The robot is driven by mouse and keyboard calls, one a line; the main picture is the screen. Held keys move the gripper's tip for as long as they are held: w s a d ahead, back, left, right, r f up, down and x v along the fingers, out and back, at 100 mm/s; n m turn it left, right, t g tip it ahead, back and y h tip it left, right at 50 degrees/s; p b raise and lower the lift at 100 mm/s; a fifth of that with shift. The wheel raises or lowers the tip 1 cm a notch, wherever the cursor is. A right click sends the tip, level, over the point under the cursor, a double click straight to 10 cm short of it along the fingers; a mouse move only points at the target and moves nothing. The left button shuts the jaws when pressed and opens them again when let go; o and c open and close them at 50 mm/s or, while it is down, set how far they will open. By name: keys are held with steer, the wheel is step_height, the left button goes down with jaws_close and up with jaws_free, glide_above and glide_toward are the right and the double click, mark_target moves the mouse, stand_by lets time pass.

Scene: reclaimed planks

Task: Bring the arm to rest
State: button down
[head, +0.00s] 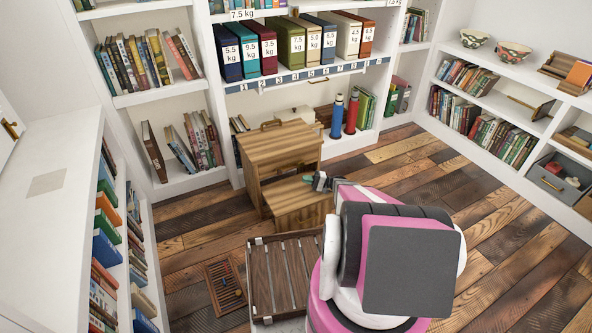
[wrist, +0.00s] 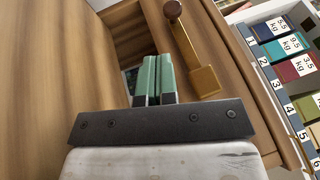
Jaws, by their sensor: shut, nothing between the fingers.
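My gripper (head: 317,181) is at the end of my raised arm, beside the wooden cabinet (head: 283,150) and over its lower, forward part (head: 301,205). In the wrist view my gripper (wrist: 159,62) has its two green fingers together, with nothing between them. Wooden surfaces (wrist: 65,70) fill much of that view. A brass-coloured bar with a dark round knob (wrist: 190,52) lies just right of the fingertips and looks apart from them. I cannot tell the exact gap between the fingertips and the wood.
A slatted wooden tray (head: 283,278) and a small abacus-like frame (head: 226,287) are on the plank floor. Shelves with numbered binders (head: 291,45) stand behind, with a blue bottle (head: 337,117) and a red one (head: 351,112). Bare floor (head: 500,225) lies at right.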

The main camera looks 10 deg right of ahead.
steer(key=s+a+r+n+g+h, duration=0.2)
steer(key=s+a+r+g+h, duration=0.3)
steer(key=s+a+r+h, duration=0.65)
steer(key=s+d+r+t+h, duration=0.1)
steer(key=s+d+r+h, duration=0.1)
steer(key=s+r+h, duration=0.2)
steer(key=s+d+r+t+h, duration=0.1)
steer(key=s+d+r+h, duration=0.1)
steer(key=s+r+h, duration=0.3)
steer(key=s+r, duration=0.4)
steer(key=r, duration=0.2)
steer(key=shift+s+d+r+n, duration=0.25)
steer(key=shift+s+d+n, duration=0.15)
stand_by(0.4)
